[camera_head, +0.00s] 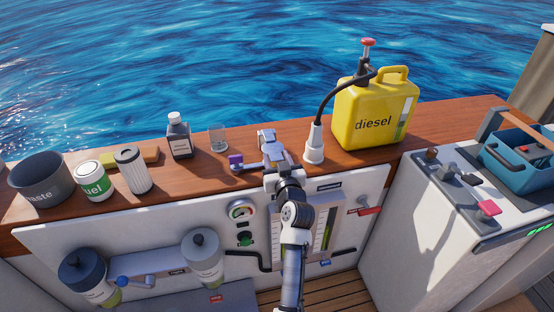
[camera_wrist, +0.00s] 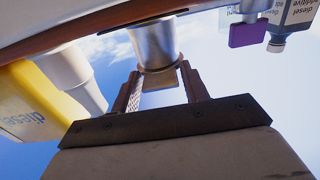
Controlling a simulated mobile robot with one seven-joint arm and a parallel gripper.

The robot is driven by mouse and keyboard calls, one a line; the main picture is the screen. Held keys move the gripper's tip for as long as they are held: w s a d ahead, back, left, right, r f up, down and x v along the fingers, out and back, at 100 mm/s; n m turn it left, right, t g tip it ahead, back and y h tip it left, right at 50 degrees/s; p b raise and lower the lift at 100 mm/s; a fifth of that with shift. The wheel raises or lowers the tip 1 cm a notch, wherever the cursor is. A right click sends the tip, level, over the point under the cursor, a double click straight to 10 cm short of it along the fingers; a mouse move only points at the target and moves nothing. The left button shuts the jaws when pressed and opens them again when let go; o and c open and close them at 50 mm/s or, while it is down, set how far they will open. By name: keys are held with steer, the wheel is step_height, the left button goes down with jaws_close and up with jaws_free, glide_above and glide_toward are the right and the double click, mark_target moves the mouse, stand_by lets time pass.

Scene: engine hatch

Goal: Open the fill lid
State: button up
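A metal fill neck (camera_wrist: 153,42) stands out from the wooden counter in the wrist view, which looks upside down. A tan, flat tab (camera_wrist: 160,80) shows at its free end; I take this as part of the fill lid, which looks shut. My gripper (camera_wrist: 160,74) is open, with one brown finger on each side of the tab. I cannot tell whether either finger touches it. In the head view my gripper (camera_head: 269,152) is over the counter beside the white funnel, and largely hides the neck and lid.
The yellow diesel can (camera_head: 372,115) and white funnel (camera_head: 314,145) with its black hose stand close on the right. Gauges and filters line the panel below.

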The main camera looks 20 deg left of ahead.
steer(key=shift+r, duration=0.1)
jaws_close()
steer(key=shift+r, duration=0.2)
